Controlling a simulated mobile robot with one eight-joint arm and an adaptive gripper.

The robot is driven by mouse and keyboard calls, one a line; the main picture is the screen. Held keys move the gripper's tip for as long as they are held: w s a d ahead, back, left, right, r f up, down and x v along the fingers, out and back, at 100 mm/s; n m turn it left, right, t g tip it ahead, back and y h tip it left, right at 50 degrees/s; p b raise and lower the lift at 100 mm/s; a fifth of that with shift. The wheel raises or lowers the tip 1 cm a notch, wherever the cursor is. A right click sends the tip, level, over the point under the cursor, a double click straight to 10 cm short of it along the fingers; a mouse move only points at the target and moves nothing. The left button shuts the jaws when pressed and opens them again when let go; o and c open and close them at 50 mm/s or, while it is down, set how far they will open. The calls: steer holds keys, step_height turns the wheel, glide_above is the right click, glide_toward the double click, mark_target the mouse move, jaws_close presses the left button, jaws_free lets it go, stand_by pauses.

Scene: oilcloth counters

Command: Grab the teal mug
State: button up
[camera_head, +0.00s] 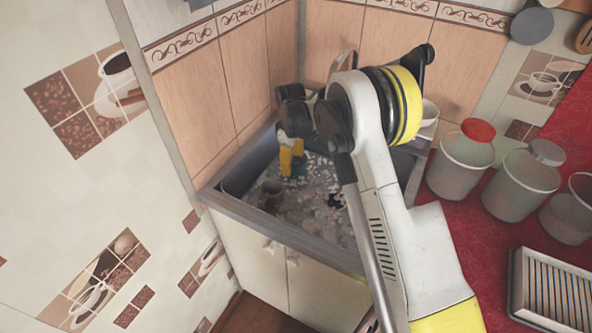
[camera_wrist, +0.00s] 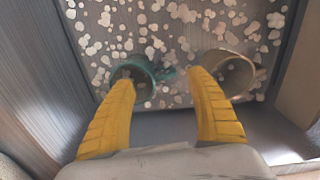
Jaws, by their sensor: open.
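The teal mug (camera_wrist: 124,72) stands in the wrist view on a pebble-patterned floor, left of centre, just beyond my left fingertip, which overlaps its near rim. Its handle points right, into the gap between my fingers. My gripper (camera_wrist: 162,77) is open with two yellow fingers spread and nothing held between them. In the head view, my gripper (camera_head: 291,160) points down into the sink-like basin, and a small bit of teal shows beside the fingers. Most of the mug is hidden there.
A beige-grey mug (camera_wrist: 236,58) lies just beyond my right fingertip; a brownish mug (camera_head: 271,194) shows in the basin (camera_head: 312,240). Basin walls rise close by. Lidded canisters (camera_head: 462,160) and a slatted rack (camera_head: 556,292) stand on the red counter at right.

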mark_target(294, 169)
steer(key=f, duration=0.1)
steer(key=f+b, duration=0.1)
steer(key=f, duration=0.1)
steer(key=f+b, duration=0.1)
steer(key=f, duration=0.1)
steer(key=shift+a, duration=0.35)
steer(key=shift+r, duration=0.15)
jaws_close()
